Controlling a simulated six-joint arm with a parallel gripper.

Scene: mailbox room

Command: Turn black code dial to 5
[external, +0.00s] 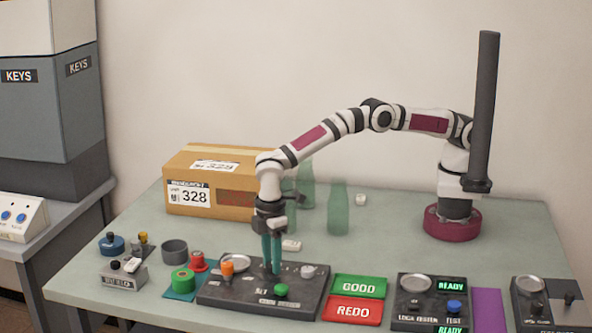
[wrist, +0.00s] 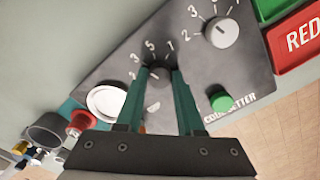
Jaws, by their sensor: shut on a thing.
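The black code dial (wrist: 158,77) sits on a dark grey panel (wrist: 90,82) in the wrist view. Printed digits, among them 3, 5 and 1, ring it; the 5 is just above it. My gripper (wrist: 161,70) has its two teal fingers on either side of the dial, shut on it. The dial's pointer mark cannot be read clearly. In the external view my gripper (external: 272,270) points straight down onto the panel (external: 245,298), and its fingers hide the dial.
A grey-white numbered knob (wrist: 222,33) and a green button (wrist: 220,101) are close by on the panel. A pale round disc (wrist: 107,101) lies left of the dial. Green GOOD (external: 359,287) and red REDO (external: 352,311) plates stand right. A cardboard box (external: 180,185) and green bottles (external: 338,208) are behind.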

